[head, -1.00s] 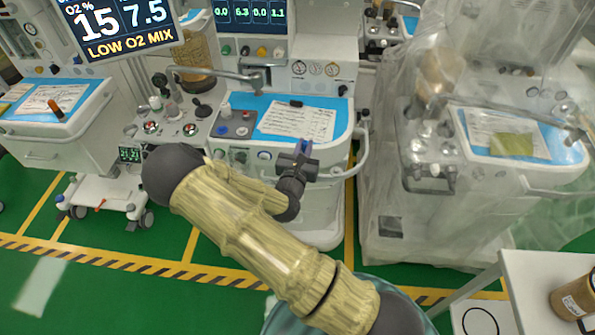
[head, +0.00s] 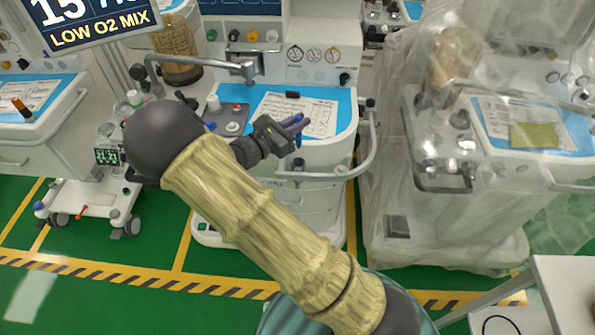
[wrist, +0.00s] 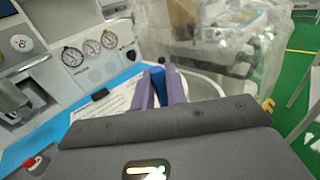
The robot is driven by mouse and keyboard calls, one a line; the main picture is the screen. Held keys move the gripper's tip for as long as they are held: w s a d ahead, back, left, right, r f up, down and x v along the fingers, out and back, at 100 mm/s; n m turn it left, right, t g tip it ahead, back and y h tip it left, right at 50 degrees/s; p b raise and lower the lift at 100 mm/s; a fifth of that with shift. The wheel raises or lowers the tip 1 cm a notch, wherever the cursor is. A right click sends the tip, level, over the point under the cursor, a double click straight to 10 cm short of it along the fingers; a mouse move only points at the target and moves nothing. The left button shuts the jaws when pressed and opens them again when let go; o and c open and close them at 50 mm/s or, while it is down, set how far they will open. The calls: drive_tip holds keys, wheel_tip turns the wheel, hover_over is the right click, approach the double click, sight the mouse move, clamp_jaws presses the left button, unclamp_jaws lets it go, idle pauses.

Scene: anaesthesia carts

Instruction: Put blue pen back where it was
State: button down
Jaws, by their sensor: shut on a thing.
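The blue pen (head: 298,142) is held in my gripper (head: 300,121) in the head view. The gripper is over the right part of the middle cart's blue top (head: 344,108), beside a printed sheet (head: 312,108). In the wrist view the purple fingers (wrist: 160,92) are shut on the blue pen (wrist: 158,82), which shows between them. The fingers hide part of the pen. I cannot tell whether its lower end touches the surface. The sheet also shows in the wrist view (wrist: 108,100), left of the fingers.
A dark clip (head: 292,95) lies at the sheet's back edge. A curved rail (head: 368,150) borders the cart's right side. A plastic-covered cart (head: 440,180) stands to the right. An orange marker (head: 21,107) is on the left cart. A white table (head: 570,285) is at lower right.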

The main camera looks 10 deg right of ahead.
sight(299, 147)
drive_tip(key=shift+f, duration=0.1)
wheel_tip(299, 147, down, 6)
drive_tip(key=shift+f, duration=0.1)
drive_tip(key=shift+w, duration=0.1)
drive_tip(key=shift+f, duration=0.35)
wheel_tip(299, 147, down, 2)
drive_tip(key=shift+d+f, duration=0.15)
drive_tip(key=shift+f, duration=0.35)
